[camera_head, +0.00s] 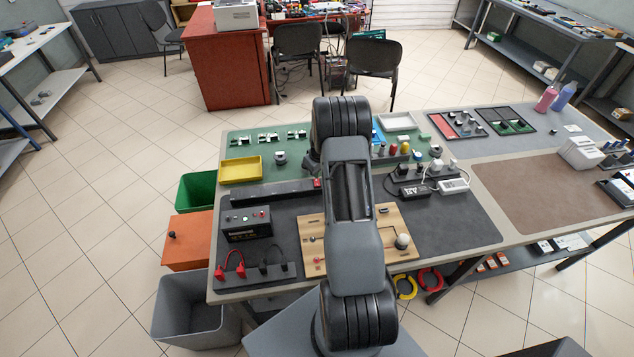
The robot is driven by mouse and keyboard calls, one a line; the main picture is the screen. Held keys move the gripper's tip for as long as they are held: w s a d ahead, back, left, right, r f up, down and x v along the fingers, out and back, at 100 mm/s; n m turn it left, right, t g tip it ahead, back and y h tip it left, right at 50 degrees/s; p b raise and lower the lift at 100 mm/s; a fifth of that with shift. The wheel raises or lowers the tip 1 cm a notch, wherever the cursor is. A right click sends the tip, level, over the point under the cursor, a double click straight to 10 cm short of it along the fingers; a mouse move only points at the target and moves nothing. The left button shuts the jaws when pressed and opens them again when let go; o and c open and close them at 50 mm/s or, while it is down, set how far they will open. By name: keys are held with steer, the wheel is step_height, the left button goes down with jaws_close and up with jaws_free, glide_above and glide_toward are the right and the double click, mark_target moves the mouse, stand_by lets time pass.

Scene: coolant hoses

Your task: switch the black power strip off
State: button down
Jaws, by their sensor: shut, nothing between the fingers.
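A long black bar (272,192) that looks like the power strip lies across the dark mat, left of my arm. A red switch (318,183) sits at its right end, close beside my arm; its position is too small to read. Right of my arm, a dark strip (408,172) carries plugs and a white plug (437,167). My arm hides the stretch between, so I cannot tell whether the two are joined. My arm reaches over the middle of the bench, and my gripper is hidden behind it.
A black box with terminals (246,224), red leads (230,262) and a wooden board (311,242) lie near the strip. Two adapters (412,191) (453,185) sit at right. A yellow tray (240,169) stands behind. The mat's right front is clear.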

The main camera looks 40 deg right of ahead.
steer(key=shift+f+b, duration=1.05)
steer(key=shift+f, duration=0.1)
stand_by(0.8)
steer(key=shift+r, duration=0.15)
steer(key=shift+r+p, duration=1.55)
steer(key=shift+r, duration=1.85)
